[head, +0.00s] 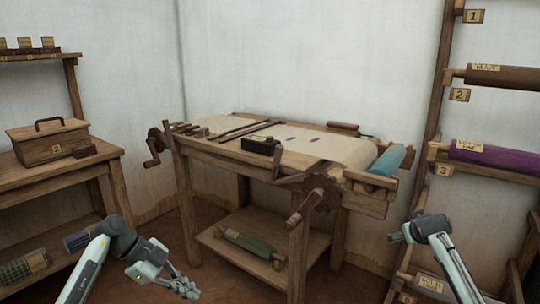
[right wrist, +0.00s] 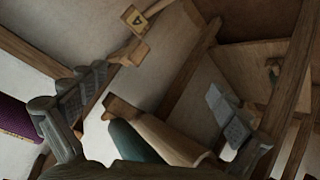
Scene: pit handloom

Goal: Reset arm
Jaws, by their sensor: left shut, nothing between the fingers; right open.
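My left arm comes in at the lower left of the head view. Its gripper (head: 188,290) is shut and empty, low over the floor in front of the loom (head: 208,140), touching nothing. My right arm rises at the lower right of the head view, between the loom and the roll rack; its gripper is hard to make out there. In the right wrist view the right gripper (right wrist: 165,112) has its fingers wide apart and empty. A dark green roll (right wrist: 135,143) with a wooden end shows beyond and below the gap between the fingers, apart from them as far as I can tell.
The roll rack (head: 433,125) at the right holds brown (head: 500,78) and purple (head: 495,160) rolls. A bench (head: 108,158) with a lidded box (head: 48,142) stands at the left. The loom's crank (head: 305,207) juts forward. A green roll (head: 250,243) lies on its lower shelf.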

